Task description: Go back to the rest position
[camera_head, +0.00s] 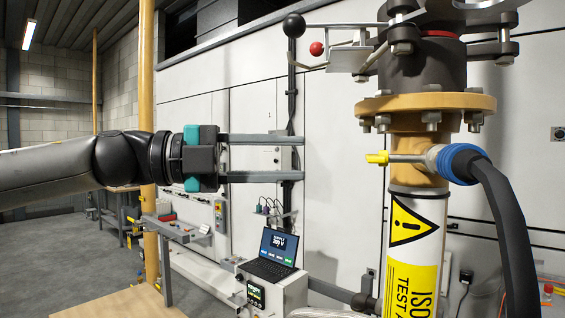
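My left gripper (302,158) reaches in from the left on its grey arm. Its two long grey fingers point right and are wide apart, with nothing seen held between them. A wall-mounted grey box and a dark vertical post show behind the fingers. To the right of the fingertips, and apart from them, stands the burner pipe (417,172) with its tan flange (425,103). A black hose (507,230) with a blue collar (452,163) joins the pipe's side, opposite a yellow fitting (377,158). My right gripper does not show.
A black ball knob (294,26) and a red ball knob (316,48) stick out near the pipe's top. A laptop (271,254) sits on a white cabinet (285,292) below. A tan post (147,90) rises behind my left arm. Open floor lies at lower left.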

